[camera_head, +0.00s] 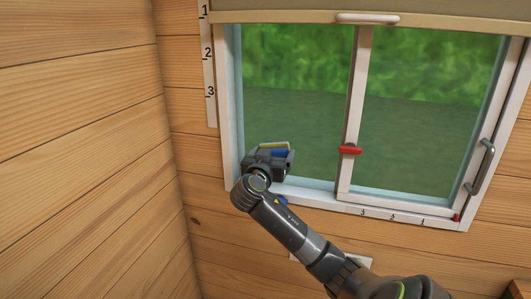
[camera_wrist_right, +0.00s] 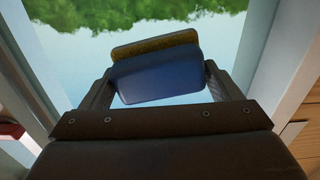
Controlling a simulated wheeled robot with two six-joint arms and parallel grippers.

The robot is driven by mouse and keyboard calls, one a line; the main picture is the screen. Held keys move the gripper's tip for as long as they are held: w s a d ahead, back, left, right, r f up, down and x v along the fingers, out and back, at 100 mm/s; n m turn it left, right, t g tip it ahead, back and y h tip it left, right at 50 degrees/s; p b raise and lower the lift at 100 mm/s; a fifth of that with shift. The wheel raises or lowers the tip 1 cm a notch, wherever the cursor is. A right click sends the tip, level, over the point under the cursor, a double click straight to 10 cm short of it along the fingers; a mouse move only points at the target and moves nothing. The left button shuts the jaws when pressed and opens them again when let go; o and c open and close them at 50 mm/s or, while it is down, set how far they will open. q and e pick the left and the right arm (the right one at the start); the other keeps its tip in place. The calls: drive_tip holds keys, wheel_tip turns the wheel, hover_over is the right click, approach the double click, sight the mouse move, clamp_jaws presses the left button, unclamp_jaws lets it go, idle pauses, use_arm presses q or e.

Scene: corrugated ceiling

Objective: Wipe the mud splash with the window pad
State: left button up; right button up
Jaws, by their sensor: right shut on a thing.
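The window pad (camera_head: 275,146), a blue block with a yellow sponge face, is between the fingers of my right gripper (camera_head: 279,158). It is at the lower left of the window, in front of the left pane (camera_head: 292,115). In the right wrist view the blue pad (camera_wrist_right: 155,78) fills the space between the two fingers, its yellow-brown face pointing toward the glass. I cannot tell whether it touches the glass. I see no mud splash on the visible panes; my right gripper hides part of the lower left corner. My left gripper is not in view.
A red latch (camera_head: 349,150) sits on the middle window post. A grey handle (camera_head: 480,168) is on the right frame. A blind with a white pull (camera_head: 367,18) hangs at the top. A wooden wall (camera_head: 85,150) stands close on the left.

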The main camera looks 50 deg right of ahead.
drive_tip(key=shift+s+d, duration=0.55)
drive_tip(key=shift+s, duration=0.3)
drive_tip(key=shift+w+a, duration=0.2)
drive_tip(key=shift+w+a+b, duration=0.3)
drive_tip(key=shift+w+a, duration=0.1)
drive_tip(key=shift+w, duration=0.35)
drive_tip(key=shift+w+a+b, duration=0.25)
drive_tip(key=shift+w+a, duration=0.1)
drive_tip(key=shift+w, duration=0.4)
drive_tip(key=shift+w+a+b, duration=0.3)
drive_tip(key=shift+w+b, duration=0.05)
drive_tip(key=shift+w, duration=0.2)
drive_tip(key=shift+w+a+b, duration=0.25)
drive_tip(key=shift+w+b, duration=0.1)
drive_tip(key=shift+w, duration=0.2)
drive_tip(key=shift+w+a, duration=0.25)
drive_tip(key=shift+w, duration=0.25)
drive_tip(key=shift+v, duration=3)
